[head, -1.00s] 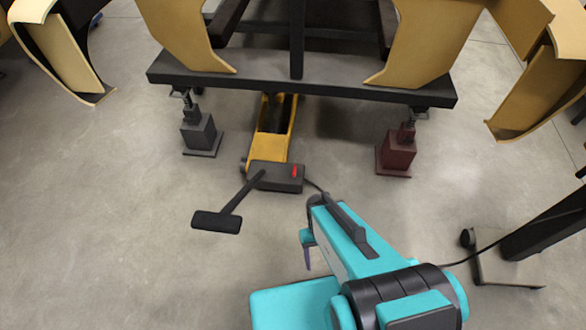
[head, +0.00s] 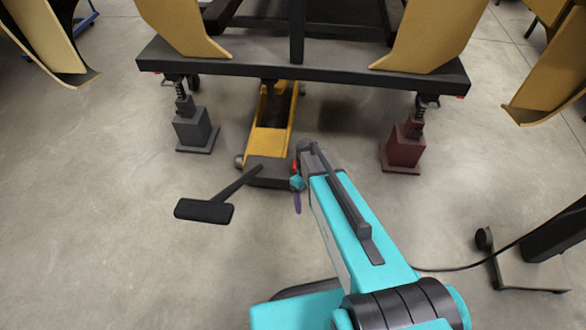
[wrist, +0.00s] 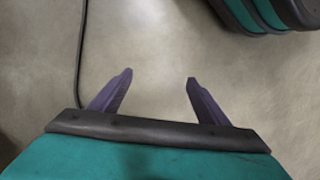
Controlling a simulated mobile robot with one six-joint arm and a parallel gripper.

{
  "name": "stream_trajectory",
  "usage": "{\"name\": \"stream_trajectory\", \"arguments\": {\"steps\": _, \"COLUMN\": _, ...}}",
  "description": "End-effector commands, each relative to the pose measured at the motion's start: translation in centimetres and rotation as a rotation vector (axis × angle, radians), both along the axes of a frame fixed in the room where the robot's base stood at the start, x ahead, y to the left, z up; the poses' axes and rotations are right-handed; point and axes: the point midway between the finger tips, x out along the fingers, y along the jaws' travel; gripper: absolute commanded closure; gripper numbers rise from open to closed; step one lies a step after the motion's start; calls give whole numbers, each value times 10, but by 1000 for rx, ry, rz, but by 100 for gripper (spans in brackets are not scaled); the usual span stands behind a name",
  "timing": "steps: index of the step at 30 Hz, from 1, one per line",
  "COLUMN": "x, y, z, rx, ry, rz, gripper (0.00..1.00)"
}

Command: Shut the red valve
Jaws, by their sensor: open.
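The red valve (head: 295,166) is a small red piece at the right end of the dark block (head: 268,173) on the yellow floor jack (head: 272,125). It is mostly hidden behind the end of my arm in the head view. My gripper (head: 297,203) shows there as a purple finger beside the block's right end; whether it touches cannot be told. In the wrist view my gripper (wrist: 160,76) has its two purple fingers apart, with only bare floor between them. The valve is not seen in the wrist view.
The jack's black handle (head: 205,210) sticks out to the left. A grey stand (head: 194,128) and a dark red stand (head: 403,146) are under the black frame beam (head: 300,70). A dark cable (wrist: 82,50) crosses the floor. Floor at the left is clear.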

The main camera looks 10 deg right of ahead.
Motion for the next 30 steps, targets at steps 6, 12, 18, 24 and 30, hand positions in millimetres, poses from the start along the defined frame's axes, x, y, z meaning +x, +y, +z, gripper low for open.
{"name": "stream_trajectory", "arguments": {"steps": 6, "x": 73, "y": 0, "z": -13, "rx": 32, "ry": -60, "rz": 146, "gripper": 30}}
{"name": "stream_trajectory", "arguments": {"steps": 12, "x": 132, "y": -1, "z": -9, "rx": 54, "ry": -111, "rz": 282, "gripper": 30}}
{"name": "stream_trajectory", "arguments": {"steps": 18, "x": 189, "y": -1, "z": 1, "rx": 70, "ry": -161, "rz": 420, "gripper": 30}}
{"name": "stream_trajectory", "arguments": {"steps": 24, "x": 239, "y": -1, "z": 17, "rx": 77, "ry": -207, "rz": 550, "gripper": 30}}
{"name": "stream_trajectory", "arguments": {"steps": 30, "x": 267, "y": -1, "z": 33, "rx": 80, "ry": -232, "rz": 633, "gripper": 30}}
